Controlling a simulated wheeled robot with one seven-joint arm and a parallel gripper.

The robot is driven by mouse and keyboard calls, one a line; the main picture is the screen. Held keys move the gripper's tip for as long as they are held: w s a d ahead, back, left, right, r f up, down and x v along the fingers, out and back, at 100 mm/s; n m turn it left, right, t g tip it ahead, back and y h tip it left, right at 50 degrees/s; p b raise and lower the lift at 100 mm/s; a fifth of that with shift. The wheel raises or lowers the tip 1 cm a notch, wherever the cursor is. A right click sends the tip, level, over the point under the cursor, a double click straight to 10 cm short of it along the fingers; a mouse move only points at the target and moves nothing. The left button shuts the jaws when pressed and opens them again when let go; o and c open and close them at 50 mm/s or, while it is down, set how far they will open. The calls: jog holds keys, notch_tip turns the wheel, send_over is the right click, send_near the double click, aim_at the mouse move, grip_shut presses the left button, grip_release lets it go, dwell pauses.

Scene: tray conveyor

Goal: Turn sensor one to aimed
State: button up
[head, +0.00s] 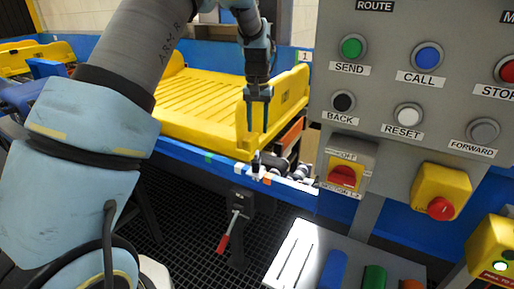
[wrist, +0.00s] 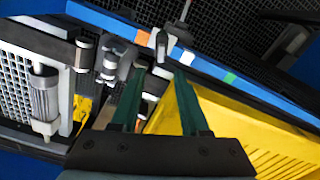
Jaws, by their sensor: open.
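A small dark-and-light knob-like device (head: 256,164), which looks like the sensor, sits on the front rail of the conveyor below my gripper. In the wrist view a small grey post (wrist: 162,46) stands at the blue rail, just beyond the fingertips; it seems to be the same device. Coloured patches, white, orange and green, lie along the rail beside it. My gripper (head: 258,128) points down above the rail, open and empty, with a gap to the device. In the wrist view its two green fingers (wrist: 160,72) are spread apart. The exact angle of the sensor is too small to tell.
A yellow tray (head: 190,112) lies on the conveyor behind my gripper. A sign with a 1 (head: 304,56) stands behind it. A grey button panel (head: 440,105) fills the right side. A red-handled lever (head: 229,230) hangs below the rail. Metal rollers or cylinders (wrist: 44,95) show in the wrist view.

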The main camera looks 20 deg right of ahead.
aim_at(257, 152)
notch_tip(257, 152, down, 10)
jog(key=shift+a+r+p, duration=0.1)
jog(key=shift+r+p, duration=0.1)
jog(key=shift+p, duration=1.05)
grip_shut()
